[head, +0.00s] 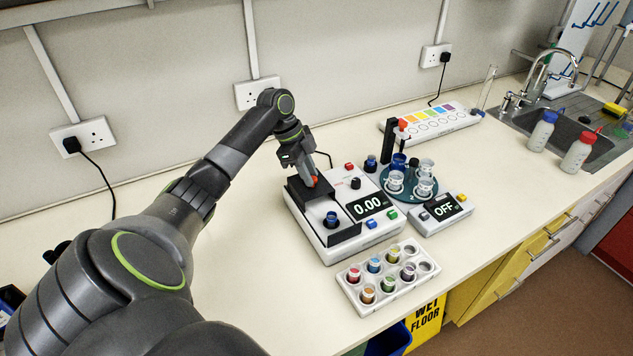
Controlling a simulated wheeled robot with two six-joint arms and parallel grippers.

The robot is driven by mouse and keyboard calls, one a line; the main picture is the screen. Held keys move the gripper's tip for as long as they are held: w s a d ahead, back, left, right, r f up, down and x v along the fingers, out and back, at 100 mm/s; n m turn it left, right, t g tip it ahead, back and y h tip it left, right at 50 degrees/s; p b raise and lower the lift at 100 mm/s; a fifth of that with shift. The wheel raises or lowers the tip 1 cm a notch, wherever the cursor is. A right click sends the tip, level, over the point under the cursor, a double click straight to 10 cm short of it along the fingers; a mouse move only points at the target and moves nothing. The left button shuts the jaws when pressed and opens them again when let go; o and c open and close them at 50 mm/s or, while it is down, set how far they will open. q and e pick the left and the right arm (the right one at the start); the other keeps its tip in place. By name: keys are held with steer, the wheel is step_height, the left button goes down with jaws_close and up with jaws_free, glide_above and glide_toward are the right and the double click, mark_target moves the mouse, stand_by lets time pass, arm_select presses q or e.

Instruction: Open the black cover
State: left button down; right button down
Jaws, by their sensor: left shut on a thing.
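The white meter (330,245) stands on the bench, its display reading 0.00. The black cover (301,193) is at the rear left of its black chamber. The front of the chamber is uncovered, and a small vial with a blue top (331,218) shows there. My left gripper (312,182) points down at the cover and is shut on it, by a small orange-red part at the fingertips. The fingers hide part of the cover, so its exact tilt is hard to tell. My right gripper is not in view.
A white rack (354,295) of coloured vials stands in front of the meter. To the right are a round teal tray (382,182) with glassware and a small box reading OFF (445,209). A colour-striped white strip (440,122) lies behind.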

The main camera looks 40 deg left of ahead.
arm_select(q)
steer(key=shift+a, duration=0.2)
steer(key=shift+d, duration=0.25)
steer(key=c, duration=1.2)
jaws_free()
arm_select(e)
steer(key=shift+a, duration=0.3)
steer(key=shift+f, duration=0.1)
arm_select(q)
steer(key=b+v, duration=0.2)
steer(key=v, duration=1.5)
steer(key=shift+r+b, duration=0.25)
steer(key=shift+b, duration=0.05)
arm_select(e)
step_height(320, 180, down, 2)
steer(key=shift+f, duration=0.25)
